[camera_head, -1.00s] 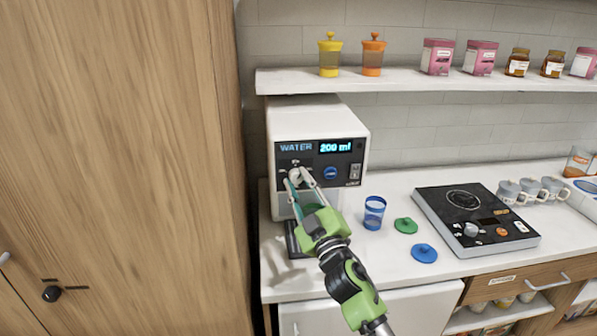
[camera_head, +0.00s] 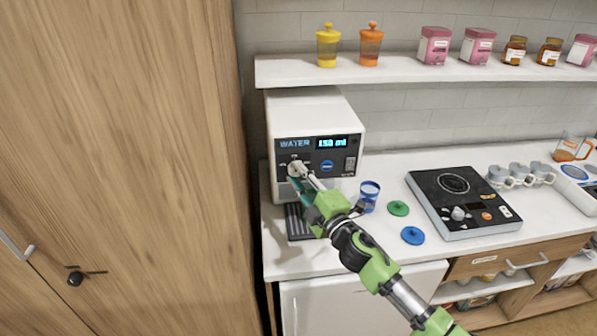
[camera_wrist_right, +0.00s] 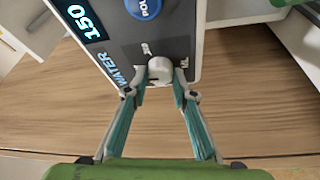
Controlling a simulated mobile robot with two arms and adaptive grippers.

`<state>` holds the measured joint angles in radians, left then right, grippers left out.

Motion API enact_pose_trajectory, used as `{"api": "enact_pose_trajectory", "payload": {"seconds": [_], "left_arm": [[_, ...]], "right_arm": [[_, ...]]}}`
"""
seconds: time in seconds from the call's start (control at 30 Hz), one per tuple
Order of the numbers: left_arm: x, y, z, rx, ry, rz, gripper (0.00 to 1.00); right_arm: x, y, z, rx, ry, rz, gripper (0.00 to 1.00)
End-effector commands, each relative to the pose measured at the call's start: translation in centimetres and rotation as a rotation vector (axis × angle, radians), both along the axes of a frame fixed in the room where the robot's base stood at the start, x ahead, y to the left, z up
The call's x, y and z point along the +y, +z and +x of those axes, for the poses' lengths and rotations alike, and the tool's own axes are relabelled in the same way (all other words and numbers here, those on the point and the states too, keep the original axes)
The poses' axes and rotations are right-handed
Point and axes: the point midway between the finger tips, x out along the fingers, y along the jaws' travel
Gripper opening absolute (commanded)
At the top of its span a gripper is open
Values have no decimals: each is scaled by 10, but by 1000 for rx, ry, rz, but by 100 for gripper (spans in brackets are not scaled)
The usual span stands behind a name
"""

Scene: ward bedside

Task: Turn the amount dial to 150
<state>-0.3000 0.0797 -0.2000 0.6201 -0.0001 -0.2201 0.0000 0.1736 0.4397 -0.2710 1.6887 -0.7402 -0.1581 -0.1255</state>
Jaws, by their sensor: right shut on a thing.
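The white water dispenser (camera_head: 310,105) stands on the counter beside the wooden cabinet. Its display (camera_head: 332,142) reads 150 ml, and 150 also shows in the wrist view (camera_wrist_right: 83,22). The amount dial (camera_wrist_right: 161,69) is a small light knob on the dark panel below the word WATER. My right gripper (camera_head: 296,172) reaches the panel, and its fingers (camera_wrist_right: 158,90) stand on both sides of the dial, shut on it. In the head view the fingers partly cover the dial. My left gripper is not in view.
A blue cup (camera_head: 370,195), a green lid (camera_head: 398,208) and a blue lid (camera_head: 412,235) are right of the dispenser. A hotplate (camera_head: 462,204) stands farther right. The shelf (camera_head: 420,71) with jars runs above. The wooden cabinet (camera_head: 120,170) closes off the left side.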

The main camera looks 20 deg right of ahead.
Motion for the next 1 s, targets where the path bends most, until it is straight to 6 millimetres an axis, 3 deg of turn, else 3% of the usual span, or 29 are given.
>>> {"api": "enact_pose_trajectory", "payload": {"seconds": [0.43,0.47,0.5,0.53,0.87,1.0], "left_arm": [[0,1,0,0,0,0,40],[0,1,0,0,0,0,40],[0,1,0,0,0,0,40],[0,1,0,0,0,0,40],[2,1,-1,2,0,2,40],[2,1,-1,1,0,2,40]], "right_arm": [[0,-1,0,3,0,-10,3],[0,-1,0,3,0,-10,30],[0,-1,0,3,0,-10,40],[0,-1,0,3,0,-10,41],[0,-1,-1,3,0,-9,41],[-1,-3,-9,4,-1,-9,41]]}}
